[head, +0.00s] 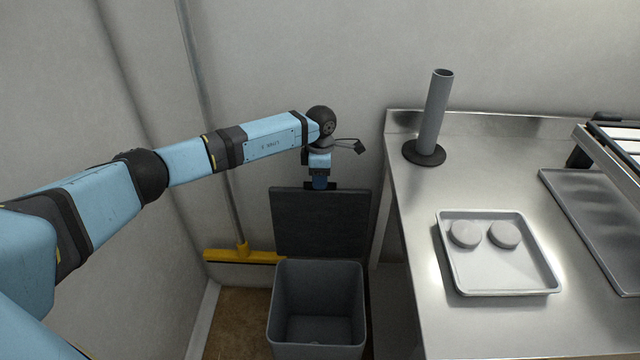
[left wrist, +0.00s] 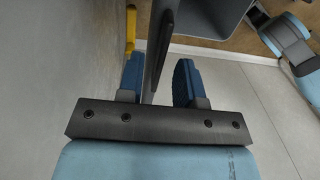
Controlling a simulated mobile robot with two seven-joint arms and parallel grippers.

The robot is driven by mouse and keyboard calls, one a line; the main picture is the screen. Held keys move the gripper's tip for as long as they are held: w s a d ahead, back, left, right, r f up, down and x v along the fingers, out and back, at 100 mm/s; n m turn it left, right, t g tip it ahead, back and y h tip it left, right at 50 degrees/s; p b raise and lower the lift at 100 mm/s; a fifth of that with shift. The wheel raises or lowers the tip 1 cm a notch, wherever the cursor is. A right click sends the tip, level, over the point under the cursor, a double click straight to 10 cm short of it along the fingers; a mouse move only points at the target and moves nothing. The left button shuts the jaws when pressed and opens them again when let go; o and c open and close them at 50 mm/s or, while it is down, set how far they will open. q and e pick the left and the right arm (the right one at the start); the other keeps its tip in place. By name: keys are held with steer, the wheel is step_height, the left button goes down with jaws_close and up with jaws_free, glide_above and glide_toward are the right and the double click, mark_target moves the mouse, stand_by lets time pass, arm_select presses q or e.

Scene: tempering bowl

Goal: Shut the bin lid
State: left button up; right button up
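The grey bin (head: 318,325) stands on the brown floor between the wall and the counter. Its dark lid (head: 320,225) is up, standing nearly upright behind the bin opening. My left gripper (head: 320,184) points down at the lid's top edge, near its middle. In the left wrist view, the blue fingertips of my left gripper (left wrist: 158,80) are apart, with the thin edge of the lid (left wrist: 161,45) between them. The lid edge is nearer the left-hand finger; a clear gap shows on the other side. The bin (left wrist: 215,18) shows beyond. My right gripper is out of view.
A yellow broom (head: 245,256) leans at the wall left of the bin. The steel counter (head: 405,220) rises close on the right, carrying a tray (head: 500,275) with two round pieces, a grey upright tube (head: 433,115) and a rack (head: 615,145).

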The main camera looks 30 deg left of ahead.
arm_select(q)
steer(key=shift+f, duration=0.85)
steer(key=shift+c, duration=0.5)
jaws_close()
steer(key=shift+s, duration=0.1)
